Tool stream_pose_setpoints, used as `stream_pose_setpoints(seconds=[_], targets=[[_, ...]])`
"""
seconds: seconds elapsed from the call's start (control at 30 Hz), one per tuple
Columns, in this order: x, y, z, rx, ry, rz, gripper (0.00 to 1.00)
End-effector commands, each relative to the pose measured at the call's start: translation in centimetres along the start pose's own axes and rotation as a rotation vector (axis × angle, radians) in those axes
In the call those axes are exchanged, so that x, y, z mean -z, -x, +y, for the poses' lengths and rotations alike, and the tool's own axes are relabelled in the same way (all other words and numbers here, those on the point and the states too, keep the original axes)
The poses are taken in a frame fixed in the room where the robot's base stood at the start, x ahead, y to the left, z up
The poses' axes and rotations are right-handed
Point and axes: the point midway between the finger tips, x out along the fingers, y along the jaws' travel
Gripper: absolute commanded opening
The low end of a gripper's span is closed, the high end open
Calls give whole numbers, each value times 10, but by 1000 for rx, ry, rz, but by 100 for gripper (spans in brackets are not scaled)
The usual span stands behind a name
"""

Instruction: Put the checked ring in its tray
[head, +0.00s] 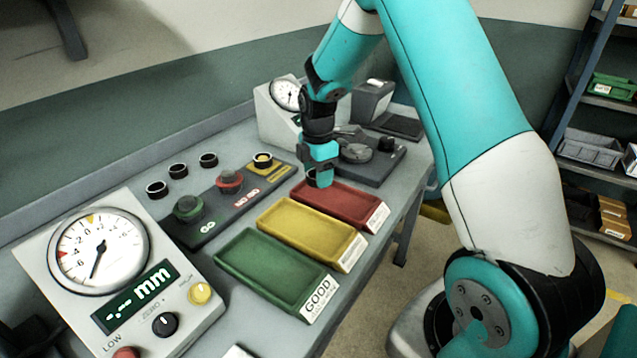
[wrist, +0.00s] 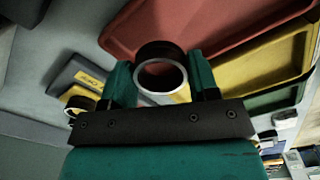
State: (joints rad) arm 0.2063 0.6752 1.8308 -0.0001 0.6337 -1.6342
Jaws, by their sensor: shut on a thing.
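My gripper (head: 320,168) points down beside the far left end of the red tray (head: 338,205). It is shut on a dark ring with a bright metal rim, which shows in the wrist view (wrist: 158,50) between the two teal fingers (wrist: 159,82). In the head view the ring is mostly hidden by the fingers, close to the tray's rim. I cannot tell whether it touches the tray. The yellow tray (head: 312,234) and the green tray (head: 262,270), labelled GOOD, lie nearer. All three trays look empty.
A dial gauge (head: 98,250) reading "-.-- mm" stands front left. The grinder (head: 357,152) is behind.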

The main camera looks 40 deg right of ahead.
Motion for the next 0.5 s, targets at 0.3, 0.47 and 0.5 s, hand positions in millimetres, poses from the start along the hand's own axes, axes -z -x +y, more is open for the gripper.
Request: stream_pose_setpoints(seconds=[0.3, 0.47, 0.5], targets=[[0, -36, 0, 1, 0, 0, 24], [0, -36, 0, 1, 0, 0, 24], [0, -36, 0, 1, 0, 0, 24]])
